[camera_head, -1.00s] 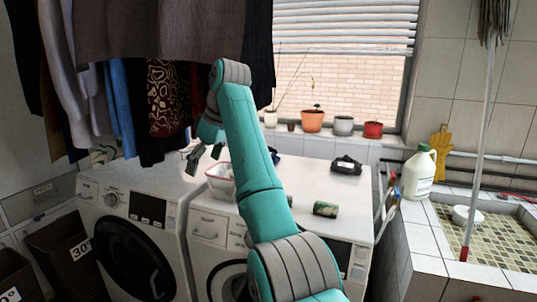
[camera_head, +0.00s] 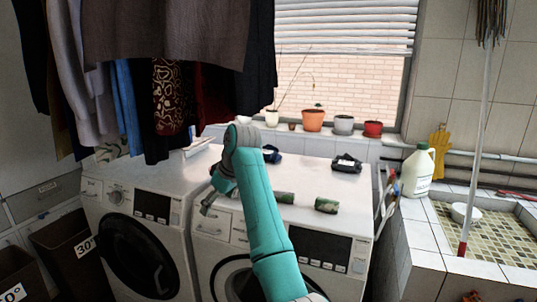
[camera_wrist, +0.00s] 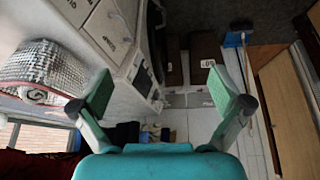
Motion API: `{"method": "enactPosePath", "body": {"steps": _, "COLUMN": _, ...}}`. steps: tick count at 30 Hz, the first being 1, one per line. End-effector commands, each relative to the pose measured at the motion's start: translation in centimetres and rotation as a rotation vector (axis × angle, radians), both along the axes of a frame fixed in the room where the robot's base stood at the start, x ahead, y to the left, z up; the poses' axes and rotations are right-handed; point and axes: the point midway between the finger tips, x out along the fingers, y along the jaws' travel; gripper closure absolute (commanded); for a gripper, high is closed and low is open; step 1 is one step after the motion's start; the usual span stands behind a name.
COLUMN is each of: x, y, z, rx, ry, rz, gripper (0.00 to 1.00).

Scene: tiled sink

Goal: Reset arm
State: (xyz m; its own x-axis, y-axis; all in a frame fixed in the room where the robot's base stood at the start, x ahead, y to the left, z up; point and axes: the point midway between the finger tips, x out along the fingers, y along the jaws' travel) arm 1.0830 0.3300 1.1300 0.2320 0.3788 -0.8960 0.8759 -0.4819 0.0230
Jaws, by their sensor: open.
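My teal arm rises in front of the right washing machine (camera_head: 335,248) in the head view. My gripper (camera_head: 208,203) hangs at its end, left of the forearm and near the machine's front, partly hidden by the arm. In the wrist view my gripper (camera_wrist: 168,95) shows its two green-padded fingers spread wide. Nothing is between the fingers.
Clothes (camera_head: 170,75) hang at upper left, close to the arm. Two green cans (camera_head: 326,205) and a dark item (camera_head: 346,164) lie on the machine top. Bins (camera_head: 62,243) stand lower left. A silvery quilted thing (camera_wrist: 45,65) is left in the wrist view.

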Motion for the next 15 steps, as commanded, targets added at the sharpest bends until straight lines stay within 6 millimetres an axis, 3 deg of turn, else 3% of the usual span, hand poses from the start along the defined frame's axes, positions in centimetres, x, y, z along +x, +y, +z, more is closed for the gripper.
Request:
{"method": "enactPosePath", "body": {"steps": 1, "x": 0.2, "y": -0.5, "z": -2.5, "rx": 0.004, "ry": -0.002, "rz": -0.021, "gripper": 0.0}}
{"method": "enactPosePath", "body": {"steps": 6, "x": 0.4, "y": -2.4, "z": -10.6, "rx": 0.031, "ry": -0.033, "rz": -0.109, "gripper": 0.0}}
{"method": "enactPosePath", "body": {"steps": 15, "x": -1.7, "y": -6.6, "z": -23.5, "rx": 0.079, "ry": -0.097, "rz": -0.261, "gripper": 0.0}}
